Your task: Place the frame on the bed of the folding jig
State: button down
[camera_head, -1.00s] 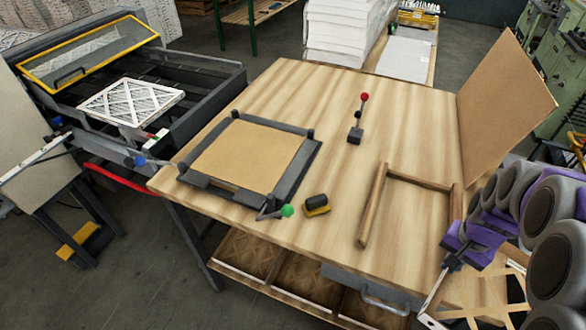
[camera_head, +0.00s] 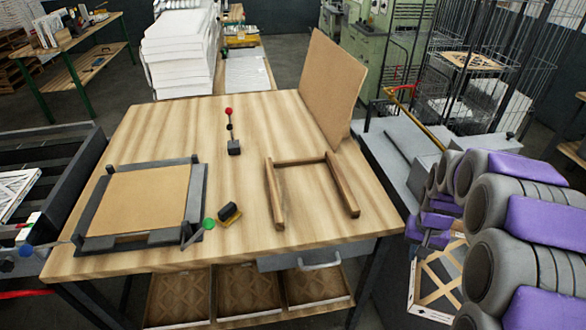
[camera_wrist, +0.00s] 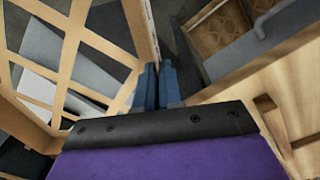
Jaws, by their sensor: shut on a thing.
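The frame (camera_head: 440,273), a tan lattice with a pale edge, hangs at the lower right beside the table in the head view, partly hidden by my arm. In the wrist view its lattice (camera_wrist: 77,35) fills the left side. My gripper (camera_wrist: 158,82) is shut on the frame's edge; in the head view the gripper (camera_head: 416,247) is small and partly hidden. The folding jig (camera_head: 196,192), a dark rim with a green-knobbed lever, lies on the left of the table. Its tan bed (camera_head: 140,200) is bare. The frame is well apart from the jig.
The wooden table (camera_head: 215,125) carries a U-shaped wooden guide (camera_head: 275,195), a red-knobbed lever (camera_head: 233,146), a small black-and-yellow block (camera_head: 229,213) and an upright board (camera_head: 328,88). Lattice sheets (camera_head: 252,293) lie on a shelf below. A wire rack (camera_head: 490,60) stands at the back right.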

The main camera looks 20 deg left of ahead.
aim_at(144, 195)
jog(key=k+j+u, duration=0.4)
jog(key=j, duration=0.25)
jog(key=k+j+u, duration=0.2)
jog(key=j, duration=0.15)
